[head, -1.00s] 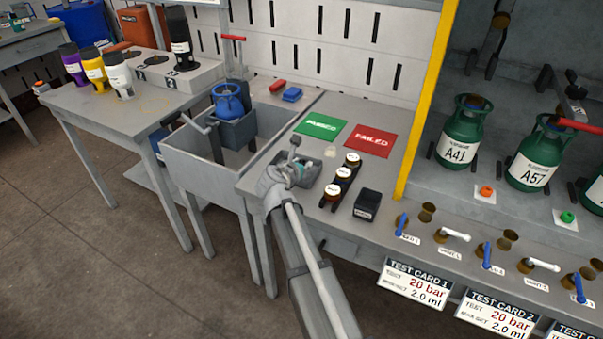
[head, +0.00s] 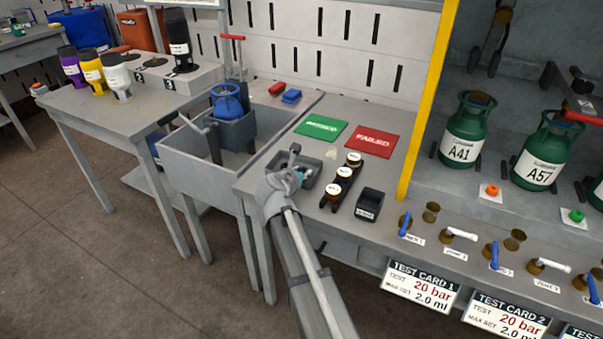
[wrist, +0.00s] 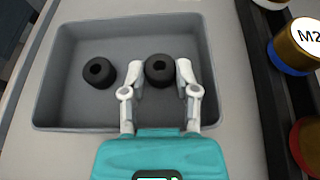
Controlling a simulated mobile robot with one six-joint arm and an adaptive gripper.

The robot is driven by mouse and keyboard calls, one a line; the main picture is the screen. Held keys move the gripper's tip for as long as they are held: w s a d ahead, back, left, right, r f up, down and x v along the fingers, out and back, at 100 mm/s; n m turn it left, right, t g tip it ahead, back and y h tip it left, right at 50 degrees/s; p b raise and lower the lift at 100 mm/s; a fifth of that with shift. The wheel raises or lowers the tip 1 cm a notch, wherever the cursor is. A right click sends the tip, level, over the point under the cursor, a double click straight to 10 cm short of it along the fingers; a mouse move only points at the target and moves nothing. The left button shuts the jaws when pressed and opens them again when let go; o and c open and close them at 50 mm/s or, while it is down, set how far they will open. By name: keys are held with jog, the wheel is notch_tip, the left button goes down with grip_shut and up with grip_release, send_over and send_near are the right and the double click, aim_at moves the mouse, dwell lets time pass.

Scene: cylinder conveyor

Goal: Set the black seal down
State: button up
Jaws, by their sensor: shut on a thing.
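My gripper (wrist: 160,68) is shut on a black seal (wrist: 159,80), a thick ring with a hole, with one white finger on each side. The held seal is over the right half of a grey tray (wrist: 75,118); I cannot tell whether it touches the tray floor. A second black seal (wrist: 98,72) lies in the tray's left half, apart from the held one. In the head view the tray (head: 314,172) is on the bench beside the sink, and my arm partly hides it and the seals.
To the tray's right stand a black rack (head: 345,177) with white-topped round parts and a small black bin (head: 369,204). Green PASSED (head: 320,127) and red FAILED (head: 374,142) mats lie behind. The sink (head: 183,165) is to the left.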

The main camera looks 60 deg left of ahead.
jog(key=shift+d+f+b, duration=0.2)
jog(key=shift+f+b, duration=0.05)
jog(key=shift+b, duration=0.1)
jog(key=o, duration=0.7)
jog(key=shift+o, duration=0.2)
jog(key=shift+f, duration=0.15)
jog(key=shift+a+r, duration=0.15)
jog(key=shift+r, duration=0.05)
jog(key=shift+r+p, duration=0.2)
jog(key=shift+p, duration=0.25)
jog(key=p+v, duration=0.4)
jog(key=v, duration=0.8)
jog(key=shift+a+r+p, duration=0.1)
jog(key=shift+r+p, duration=0.05)
jog(key=shift+p, duration=0.15)
